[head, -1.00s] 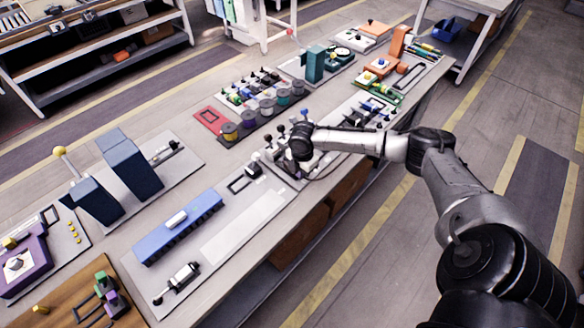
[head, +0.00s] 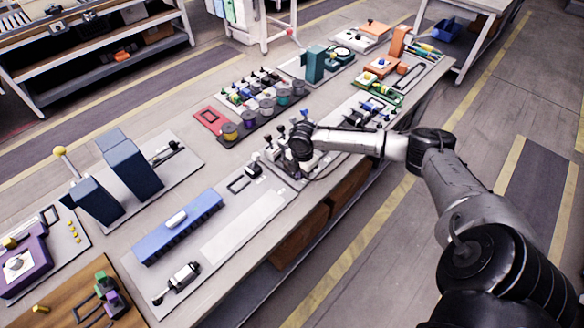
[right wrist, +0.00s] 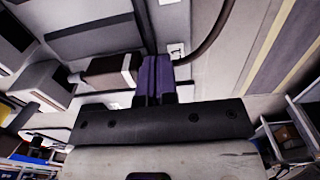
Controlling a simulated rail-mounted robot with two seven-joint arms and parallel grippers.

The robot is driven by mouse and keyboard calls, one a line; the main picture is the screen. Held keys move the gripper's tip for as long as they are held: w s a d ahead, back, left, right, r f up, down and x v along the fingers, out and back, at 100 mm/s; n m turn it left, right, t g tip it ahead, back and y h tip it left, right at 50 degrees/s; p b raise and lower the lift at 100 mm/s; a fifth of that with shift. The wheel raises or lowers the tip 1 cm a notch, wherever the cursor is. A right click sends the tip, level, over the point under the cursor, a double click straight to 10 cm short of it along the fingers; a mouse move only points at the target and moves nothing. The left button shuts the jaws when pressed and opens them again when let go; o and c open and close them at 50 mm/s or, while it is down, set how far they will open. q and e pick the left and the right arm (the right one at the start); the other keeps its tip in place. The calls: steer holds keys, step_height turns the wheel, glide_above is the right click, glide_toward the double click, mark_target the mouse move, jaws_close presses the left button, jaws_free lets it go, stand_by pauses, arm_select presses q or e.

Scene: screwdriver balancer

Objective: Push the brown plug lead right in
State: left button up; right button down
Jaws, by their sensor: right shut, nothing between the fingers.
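In the right wrist view the brown plug lead (right wrist: 109,70) lies sideways, its narrow tip pointing left at a grey socket block (right wrist: 44,86). A short stretch of the tip shows between the plug body and the block. My right gripper (right wrist: 153,72) is shut and empty, its purple fingers at the plug's rear end; I cannot tell whether they touch it. A dark brown cable (right wrist: 212,38) curves away right of the fingers. In the head view my right gripper (head: 298,152) is over the bench, mostly hidden by my wrist, and the plug cannot be made out. My left gripper is not in view.
Another dark block (right wrist: 14,38) stands at the upper left of the wrist view. In the head view a blue rail (head: 180,226) lies left of my arm, and several spools (head: 249,116) stand behind it. The bench's front edge runs beneath my forearm.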

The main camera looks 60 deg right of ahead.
steer(key=shift+w, duration=0.4)
stand_by(0.4)
steer(key=shift+w+d, duration=0.2)
steer(key=shift+w, duration=0.5)
steer(key=shift+w+d, duration=0.1)
steer(key=shift+w, duration=0.4)
steer(key=shift+s, duration=0.1)
stand_by(0.4)
steer(key=shift+s+r+p, duration=0.1)
steer(key=shift+s+p, duration=0.45)
steer(key=shift+p, duration=0.3)
step_height(320, 180, up, 4)
steer(key=p, duration=0.4)
steer(key=shift+f, duration=0.2)
step_height(320, 180, up, 3)
steer(key=p, duration=0.4)
steer(key=shift+r, duration=0.15)
